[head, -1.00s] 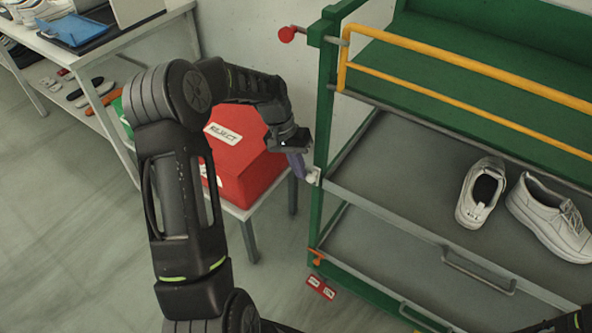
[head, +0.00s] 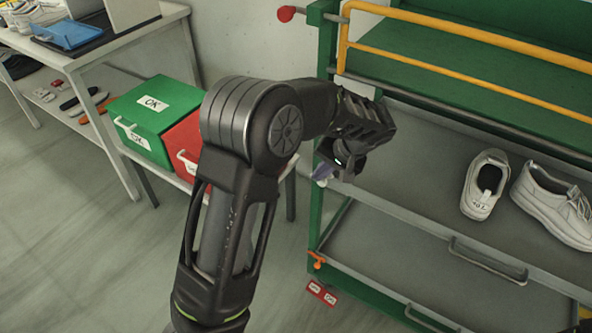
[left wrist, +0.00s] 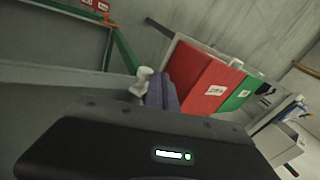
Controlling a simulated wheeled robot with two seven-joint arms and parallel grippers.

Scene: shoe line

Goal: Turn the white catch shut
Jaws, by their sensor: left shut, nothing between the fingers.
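The white catch (left wrist: 143,82) is a small pale knob beside the purple fingers of my left gripper (left wrist: 165,92) in the left wrist view. I cannot tell whether they touch. In the head view my left gripper (head: 323,171) is at the rack's front left green post, level with the middle shelf edge. It is shut and empty. Only a bit of the catch (head: 321,183) shows there, just under the fingers; the rest is hidden, so its turn angle is unclear. My right gripper is not in view.
The green rack (head: 316,215) has a yellow rail (head: 450,38), a red knob (head: 286,13) and an orange catch (head: 317,260). White shoes (head: 485,185) stand on its middle shelf. Green (head: 150,118) and red (head: 184,150) boxes stand left of it. The floor in front is clear.

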